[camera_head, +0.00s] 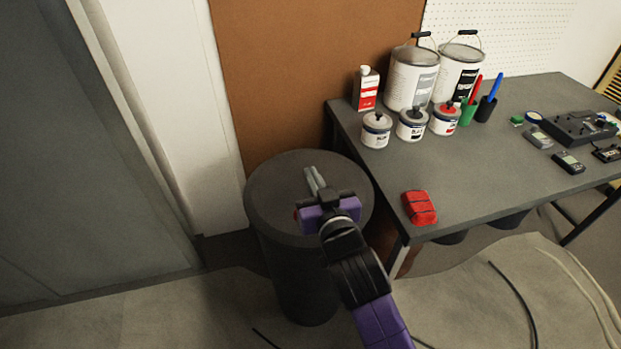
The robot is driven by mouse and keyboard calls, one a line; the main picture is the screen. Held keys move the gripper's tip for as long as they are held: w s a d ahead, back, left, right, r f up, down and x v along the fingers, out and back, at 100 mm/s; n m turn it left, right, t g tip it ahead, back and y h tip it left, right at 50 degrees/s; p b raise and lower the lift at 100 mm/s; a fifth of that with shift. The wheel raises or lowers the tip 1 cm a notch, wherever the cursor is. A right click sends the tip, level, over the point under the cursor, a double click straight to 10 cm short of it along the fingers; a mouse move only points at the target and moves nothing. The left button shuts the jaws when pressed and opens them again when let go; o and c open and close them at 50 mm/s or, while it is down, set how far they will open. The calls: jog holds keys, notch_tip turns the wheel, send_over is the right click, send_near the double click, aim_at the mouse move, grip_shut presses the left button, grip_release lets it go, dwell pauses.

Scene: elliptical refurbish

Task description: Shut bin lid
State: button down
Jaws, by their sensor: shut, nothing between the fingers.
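A dark grey round bin (290,275) stands on the floor left of the workbench. Its flat round lid (275,190) covers the top and appears to lie level, with no gap visible from this angle. My gripper (312,170) is over the lid, its two pale fingers side by side and shut, pointing toward the far side of the lid. I cannot tell whether the fingertips touch the lid. My purple and black wrist hides the near right part of the lid and bin.
A dark workbench (480,165) stands close on the right, with a red object (419,207) near its front left corner. Paint cans (412,80) and a bottle (366,90) stand at its back. A brown panel (300,80) is behind the bin. Cables (515,300) lie on the floor.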

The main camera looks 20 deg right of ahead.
jog(key=shift+t, duration=0.7)
jog(key=f+b, duration=0.1)
jog(key=b, duration=0.1)
jog(key=s+f+b, duration=0.1)
jog(key=b, duration=0.1)
jog(key=f+b, duration=0.2)
jog(key=shift+s+f, duration=0.1)
jog(key=shift+s, duration=0.2)
jog(key=f+b, duration=0.1)
jog(key=b, duration=0.1)
jog(key=s+f+t+b, duration=0.1)
jog(key=b, duration=0.2)
jog(key=f+b, duration=0.1)
jog(key=b, duration=0.2)
jog(key=shift+s+f+t, duration=0.15)
jog(key=shift+f+t, duration=0.1)
jog(key=shift+t, duration=0.15)
jog(key=shift+b, duration=0.35)
